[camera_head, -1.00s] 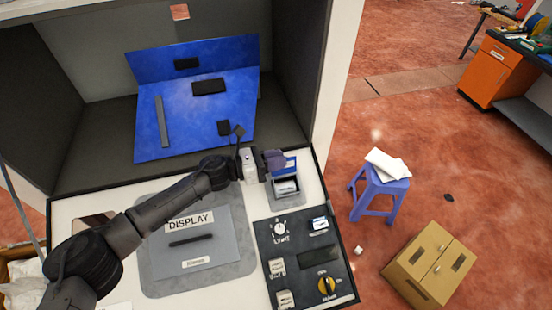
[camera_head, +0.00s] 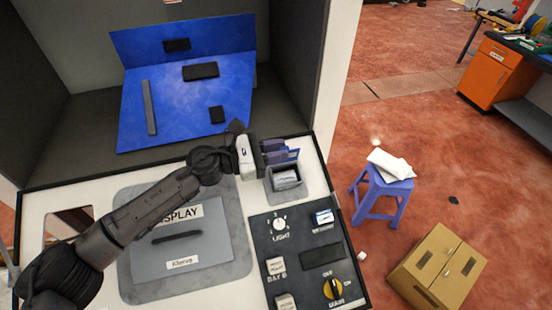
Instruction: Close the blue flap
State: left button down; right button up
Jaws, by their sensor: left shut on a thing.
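The blue flap (camera_head: 293,154) is a small blue piece standing raised at the back of a small grey open-topped box (camera_head: 285,182) on the white console. A pale item (camera_head: 286,176) shows inside the box. My left gripper (camera_head: 279,152) reaches in from the left over the console. Its fingers are shut on the blue flap and hide much of it. My right gripper is not in view.
A grey DISPLAY plate (camera_head: 190,243) and a dark panel with knobs and buttons (camera_head: 301,257) lie on the console. A large blue board (camera_head: 180,110) stands behind in the dark bay. A stool (camera_head: 383,188) and cardboard box (camera_head: 437,268) stand right.

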pick_arm(q)
jog(key=shift+s+f+m+b, duration=0.15)
jog(key=shift+s+m+b, duration=0.15)
jog(key=shift+m+b, duration=0.7)
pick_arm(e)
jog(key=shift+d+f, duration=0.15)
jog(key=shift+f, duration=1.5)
pick_arm(q)
jog(key=c, duration=1.1)
grip_release()
jog(key=s+a+b, duration=0.2)
jog(key=a+b, duration=0.2)
jog(key=a, duration=0.9)
jog(key=shift+s+a, duration=0.25)
jog(key=shift+s, duration=0.1)
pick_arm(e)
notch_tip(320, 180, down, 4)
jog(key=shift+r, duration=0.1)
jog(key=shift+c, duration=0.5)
